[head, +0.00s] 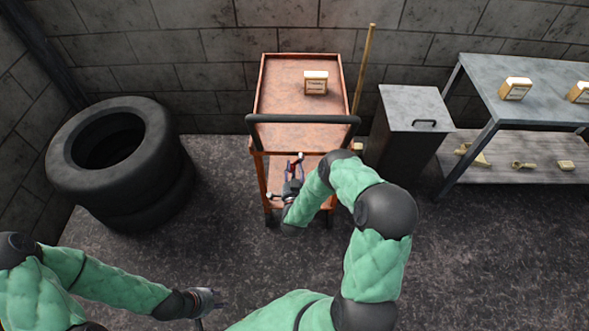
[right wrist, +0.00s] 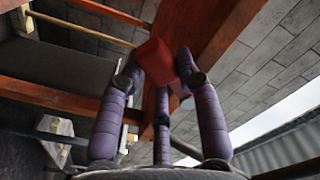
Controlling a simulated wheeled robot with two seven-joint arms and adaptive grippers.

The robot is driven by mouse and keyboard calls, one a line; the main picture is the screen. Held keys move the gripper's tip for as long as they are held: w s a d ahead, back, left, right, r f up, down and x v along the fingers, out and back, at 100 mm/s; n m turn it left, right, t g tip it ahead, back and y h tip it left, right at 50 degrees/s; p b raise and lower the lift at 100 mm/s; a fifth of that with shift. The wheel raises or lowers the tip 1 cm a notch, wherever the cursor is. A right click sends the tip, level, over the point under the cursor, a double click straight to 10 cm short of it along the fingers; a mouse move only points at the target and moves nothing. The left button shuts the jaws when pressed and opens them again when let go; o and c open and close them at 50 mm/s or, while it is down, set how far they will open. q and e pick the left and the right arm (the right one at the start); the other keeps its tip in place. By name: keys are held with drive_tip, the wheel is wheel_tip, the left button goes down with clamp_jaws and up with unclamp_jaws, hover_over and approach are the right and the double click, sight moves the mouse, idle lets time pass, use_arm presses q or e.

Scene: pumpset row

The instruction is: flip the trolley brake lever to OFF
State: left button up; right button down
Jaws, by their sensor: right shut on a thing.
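The trolley (head: 280,102) is rust-orange with a dark push handle (head: 275,119) and stands against the back wall. My right gripper (head: 294,168) is at its near end, below the push handle. In the right wrist view its purple fingers (right wrist: 157,72) are closed around a red block-shaped piece (right wrist: 154,58), which looks like the brake lever's grip. An orange trolley beam (right wrist: 222,28) passes just behind it. No ON or OFF marking is readable, so the lever's position cannot be told. My left gripper (head: 212,300) is low at the front left, away from the trolley; its fingers are unclear.
A small labelled box (head: 316,84) sits on the trolley top. Stacked tyres (head: 150,170) stand left. A wooden pole (head: 364,70), a grey lidded bin (head: 405,140) and a metal table (head: 540,85) with boxes are right. Floor between tyres and trolley is clear.

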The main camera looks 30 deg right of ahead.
drive_tip(key=shift+d, duration=0.1)
drive_tip(key=c, duration=0.8)
unclamp_jaws()
drive_tip(key=shift+c, duration=0.2)
drive_tip(key=shift+s+a, duration=0.35)
drive_tip(key=shift+s, duration=0.1)
drive_tip(key=v, duration=1.1)
drive_tip(key=shift+d, duration=0.15)
